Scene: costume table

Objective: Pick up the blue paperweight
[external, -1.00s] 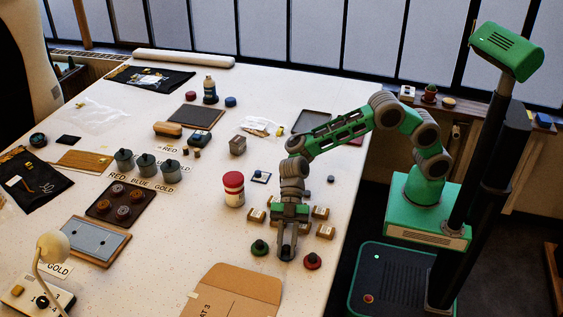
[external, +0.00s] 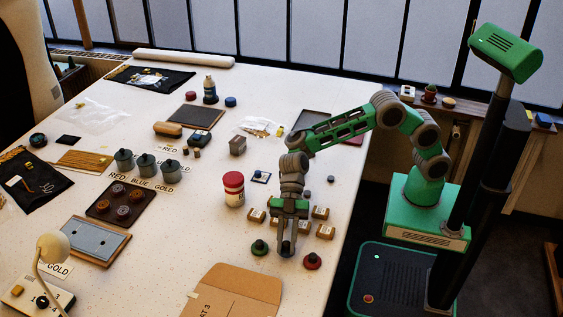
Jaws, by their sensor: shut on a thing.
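My gripper (external: 287,250) points straight down over the near right part of the table, between a green-based paperweight (external: 260,248) on its left and a red-based paperweight (external: 312,261) on its right. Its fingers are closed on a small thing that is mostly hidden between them. That thing sits in the gap of the row and appears to be the blue paperweight, though its colour is hard to make out. I cannot tell whether it is clear of the table. The green and red paperweights stand upright, apart from the fingers.
Several small cardboard boxes (external: 325,231) lie just behind my gripper. A red-lidded jar (external: 233,189) stands to the left. A cardboard flap (external: 237,290) lies in front. A dark tray (external: 121,203) with round items is farther left. The table's right edge is close.

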